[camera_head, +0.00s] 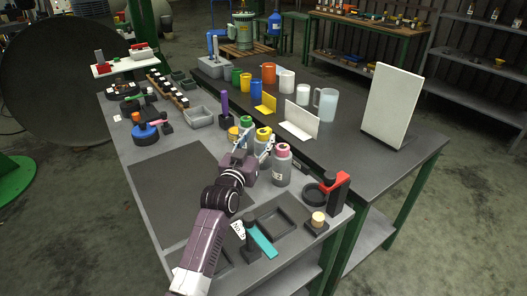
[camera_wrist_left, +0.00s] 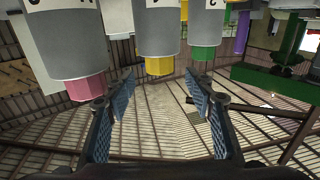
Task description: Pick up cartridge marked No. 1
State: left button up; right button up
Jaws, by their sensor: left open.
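Three grey cartridges stand in a row on the near table: one with a pink cap (camera_head: 282,164), one with a yellow cap (camera_head: 263,137), and one with a green cap (camera_head: 246,126). My left gripper (camera_head: 257,148) is open close to the yellow-capped cartridge and partly covers it. In the left wrist view the picture is upside down; the pink-capped (camera_wrist_left: 70,45), yellow-capped (camera_wrist_left: 157,32) and green-capped (camera_wrist_left: 207,30) cartridges hang from the top. The open fingers (camera_wrist_left: 160,92) have nothing between them, with the yellow cap beyond the gap. The labels are cut off, so I cannot read which is No. 1.
A red and black stand (camera_head: 337,190), a grey tray (camera_head: 277,222) and a teal tool (camera_head: 262,240) lie near the front. A purple tool (camera_head: 224,104) stands behind the cartridges. A dark mat (camera_head: 178,190) is clear on the left.

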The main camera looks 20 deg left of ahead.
aim_at(263, 131)
pick_arm(q)
jog(key=shift+w, duration=1.2)
jog(key=w, duration=0.2)
jog(key=shift+w+d+f+p, duration=0.1)
jog(key=shift+w+p, duration=0.2)
jog(key=shift+c, duration=0.9)
jog(key=c, duration=0.5)
grip_shut()
pick_arm(e)
jog(key=shift+w+a+r, duration=0.15)
jog(key=shift+w+r, duration=0.25)
jog(key=shift+w, duration=0.4)
pick_arm(q)
jog(key=shift+r, duration=0.25)
pick_arm(e)
jog(key=shift+w, duration=0.15)
